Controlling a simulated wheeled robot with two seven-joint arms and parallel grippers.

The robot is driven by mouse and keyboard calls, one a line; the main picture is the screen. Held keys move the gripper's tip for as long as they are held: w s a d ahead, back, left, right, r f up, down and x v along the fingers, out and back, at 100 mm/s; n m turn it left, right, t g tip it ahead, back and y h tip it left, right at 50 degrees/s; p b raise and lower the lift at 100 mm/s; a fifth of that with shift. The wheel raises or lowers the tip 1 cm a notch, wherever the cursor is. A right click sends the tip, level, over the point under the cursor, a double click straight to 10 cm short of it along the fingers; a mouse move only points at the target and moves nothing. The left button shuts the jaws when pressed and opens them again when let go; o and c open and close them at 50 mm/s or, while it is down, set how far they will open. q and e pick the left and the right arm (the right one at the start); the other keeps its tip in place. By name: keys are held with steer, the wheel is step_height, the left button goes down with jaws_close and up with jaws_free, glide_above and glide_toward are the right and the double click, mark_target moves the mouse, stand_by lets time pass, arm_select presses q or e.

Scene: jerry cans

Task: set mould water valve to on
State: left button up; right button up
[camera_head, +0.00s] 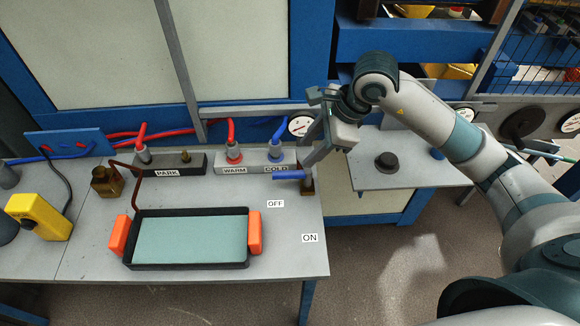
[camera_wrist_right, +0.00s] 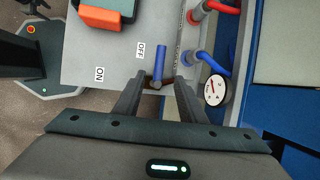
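The mould water valve has a blue lever (camera_head: 290,175) on a brass body (camera_head: 307,187) at the right edge of the grey bench top. The lever points left in the head view, just above the OFF label (camera_head: 275,204). The ON label (camera_head: 310,238) is nearer the front. My right gripper (camera_head: 308,130) is open and empty, beside and seemingly above the valve. In the right wrist view, the lever (camera_wrist_right: 159,62) shows beyond and between the spread fingers (camera_wrist_right: 158,82); contact cannot be told. My left gripper is not in view.
A black tray (camera_head: 140,264) with orange handles sits on the bench (camera_head: 290,268). Behind are the WARM and COLD hose block (camera_head: 258,168), the PARK block (camera_head: 190,165) and a gauge (camera_head: 300,125). A yellow box (camera_head: 38,215) stands left. Bench around the labels is clear.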

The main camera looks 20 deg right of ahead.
mark_target(288, 173)
steer(key=p+x, duration=0.3)
steer(key=x, duration=0.8)
steer(key=shift+w+a+f, duration=0.2)
steer(key=shift+f, duration=0.3)
steer(key=shift+c, duration=0.2)
jaws_close()
